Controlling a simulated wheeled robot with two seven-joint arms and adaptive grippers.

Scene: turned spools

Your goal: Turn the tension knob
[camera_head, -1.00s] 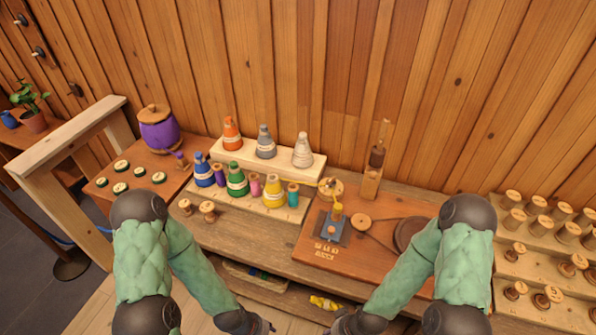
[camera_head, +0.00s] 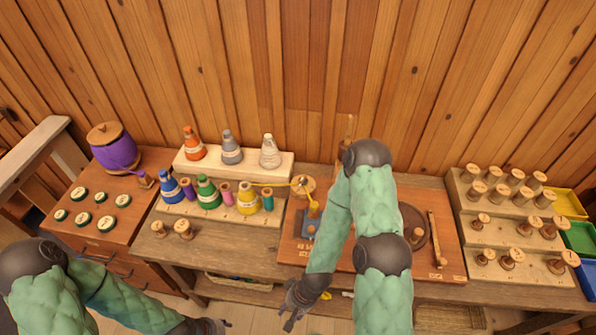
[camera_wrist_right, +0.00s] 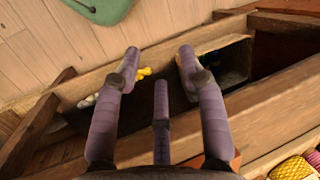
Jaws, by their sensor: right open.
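The winding board (camera_head: 451,262) lies on the bench, with a small blue-grey device (camera_head: 309,226) and a yellow thread leading to it. A round wooden disc (camera_head: 303,186) stands at its back left. I cannot tell which part is the tension knob; my right forearm covers the middle of the board. My right gripper (camera_head: 292,309) is open and empty, in front of the bench's front edge. In the right wrist view its spread fingers (camera_wrist_right: 160,70) point toward the low shelf area. My left gripper (camera_head: 212,326) is at the bottom edge, its jaws too small to judge.
Colored cones and small spools stand on a pale rack (camera_head: 285,169) left of the board. A purple-wound pot (camera_head: 117,152) stands at far left. A stepped rack (camera_head: 540,266) of wooden spools is at right, beside yellow, green and blue trays.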

